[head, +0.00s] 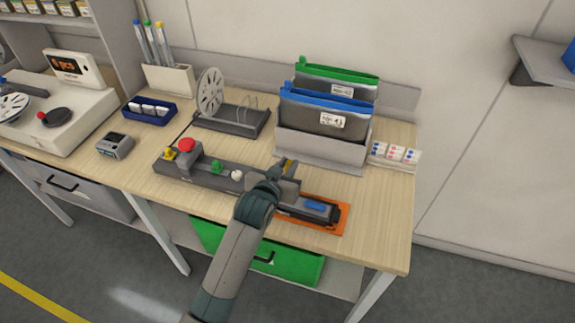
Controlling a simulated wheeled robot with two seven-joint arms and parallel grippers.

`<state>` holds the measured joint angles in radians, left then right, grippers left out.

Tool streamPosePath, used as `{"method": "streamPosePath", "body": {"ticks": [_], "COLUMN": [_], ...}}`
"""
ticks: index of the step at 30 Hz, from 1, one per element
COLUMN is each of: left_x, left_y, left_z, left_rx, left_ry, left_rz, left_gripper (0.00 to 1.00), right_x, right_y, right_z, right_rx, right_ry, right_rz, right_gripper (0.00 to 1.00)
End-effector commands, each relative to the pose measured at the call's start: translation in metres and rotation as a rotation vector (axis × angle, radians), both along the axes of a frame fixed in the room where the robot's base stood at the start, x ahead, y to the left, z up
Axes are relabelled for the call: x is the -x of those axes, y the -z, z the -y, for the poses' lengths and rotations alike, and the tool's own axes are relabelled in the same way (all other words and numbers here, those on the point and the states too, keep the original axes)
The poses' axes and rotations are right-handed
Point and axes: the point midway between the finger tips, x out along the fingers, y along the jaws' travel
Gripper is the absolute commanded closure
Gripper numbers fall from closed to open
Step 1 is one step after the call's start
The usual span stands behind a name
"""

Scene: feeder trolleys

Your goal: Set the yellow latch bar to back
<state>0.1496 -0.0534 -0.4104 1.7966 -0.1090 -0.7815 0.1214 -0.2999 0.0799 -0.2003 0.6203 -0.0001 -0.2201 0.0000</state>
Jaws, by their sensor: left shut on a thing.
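A long grey control unit (207,177) lies along the front of the wooden table. It carries a yellow knob (169,154), a red button (187,145), a green knob (216,166) and a white knob (237,175). My left gripper (285,172) is at the right part of this unit, its arm coming up from the bottom. It is shut on a small yellow piece, which looks like the yellow latch bar (289,162); my gripper hides most of it, so its setting cannot be told. My right gripper is not in view.
Right of the gripper, a dark device with a blue part (315,205) lies on an orange mat (338,226). Behind stands a grey holder (317,149) with blue and green-topped pouches. A reel stand (245,121) is at back left. A green drawer (291,266) is under the table.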

Motion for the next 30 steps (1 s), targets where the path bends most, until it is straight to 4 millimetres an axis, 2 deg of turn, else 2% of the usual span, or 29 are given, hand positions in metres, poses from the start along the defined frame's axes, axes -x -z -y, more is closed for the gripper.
{"method": "streamPosePath", "body": {"ticks": [8, 17, 18, 20, 30], "left_x": [0.008, 0.009, 0.009, 0.009, 0.009], "left_y": [0.002, -0.002, -0.002, -0.002, -0.002], "left_z": [-0.003, -0.003, -0.003, -0.003, -0.003], "left_rx": [0.028, 0.034, 0.034, 0.034, 0.033], "left_ry": [0.000, 0.000, 0.000, 0.000, 0.000], "left_rz": [0.081, 0.099, 0.099, 0.099, 0.099], "left_gripper": [1.00, 1.00, 0.80, 0.66, 0.66], "right_x": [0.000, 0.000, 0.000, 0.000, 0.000], "right_y": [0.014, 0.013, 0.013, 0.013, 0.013], "right_z": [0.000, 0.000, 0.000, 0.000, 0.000], "right_rx": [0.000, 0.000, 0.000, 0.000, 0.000], "right_ry": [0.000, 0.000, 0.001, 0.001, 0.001], "right_rz": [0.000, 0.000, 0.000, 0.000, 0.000], "right_gripper": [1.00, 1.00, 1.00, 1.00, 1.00]}}
